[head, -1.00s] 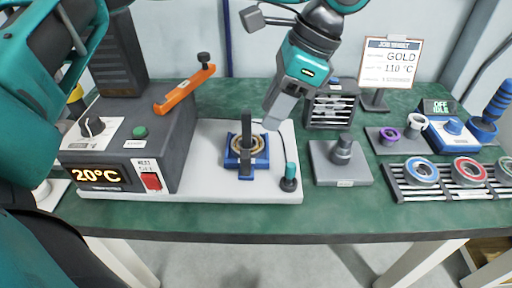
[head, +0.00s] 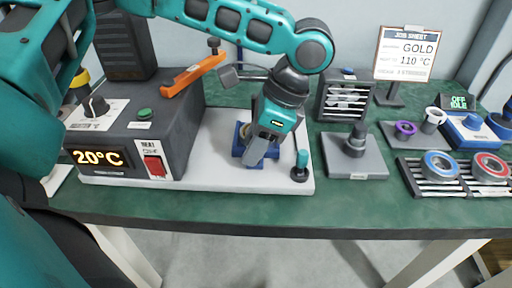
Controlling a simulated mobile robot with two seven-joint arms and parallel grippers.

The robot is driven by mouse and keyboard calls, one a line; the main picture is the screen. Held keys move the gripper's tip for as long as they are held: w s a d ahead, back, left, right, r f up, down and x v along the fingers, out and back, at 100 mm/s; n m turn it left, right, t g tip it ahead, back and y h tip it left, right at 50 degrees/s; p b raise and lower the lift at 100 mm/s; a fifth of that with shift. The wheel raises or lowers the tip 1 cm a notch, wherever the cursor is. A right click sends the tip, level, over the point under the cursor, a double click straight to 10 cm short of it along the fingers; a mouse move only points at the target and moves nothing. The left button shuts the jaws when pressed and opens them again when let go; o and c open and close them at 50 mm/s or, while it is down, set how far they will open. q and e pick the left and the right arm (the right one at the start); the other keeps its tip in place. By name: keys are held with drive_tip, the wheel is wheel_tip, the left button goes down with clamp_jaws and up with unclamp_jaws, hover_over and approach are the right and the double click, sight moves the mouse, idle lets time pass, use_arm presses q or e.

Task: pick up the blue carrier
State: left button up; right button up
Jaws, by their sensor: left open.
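The blue carrier (head: 238,148) sits on the white base plate in the middle of the table, with part of a brass ring showing in it. My left gripper (head: 254,158) points down over the carrier and hides most of it, including its dark upright handle. The gripper is open, with its fingers at the carrier's right side. I cannot tell whether they touch the carrier or straddle the handle. My right gripper is not in view.
The heater box (head: 150,115) with its 20°C display and an orange bar (head: 193,75) stands left of the carrier. A small green-topped post (head: 301,165) is close on the right. A grey block (head: 355,155) and a ring rack (head: 462,178) stand farther right.

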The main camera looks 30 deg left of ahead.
use_arm(q)
drive_tip(key=shift+c, duration=0.2)
clamp_jaws()
drive_tip(key=shift+r, duration=0.1)
drive_tip(key=shift+r, duration=0.15)
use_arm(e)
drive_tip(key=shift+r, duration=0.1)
use_arm(q)
wheel_tip(320, 180, up, 20)
drive_tip(key=p, duration=0.6)
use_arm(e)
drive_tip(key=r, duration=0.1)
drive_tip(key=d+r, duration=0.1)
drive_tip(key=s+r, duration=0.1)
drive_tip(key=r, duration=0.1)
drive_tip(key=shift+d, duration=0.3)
use_arm(q)
drive_tip(key=shift+f, duration=0.2)
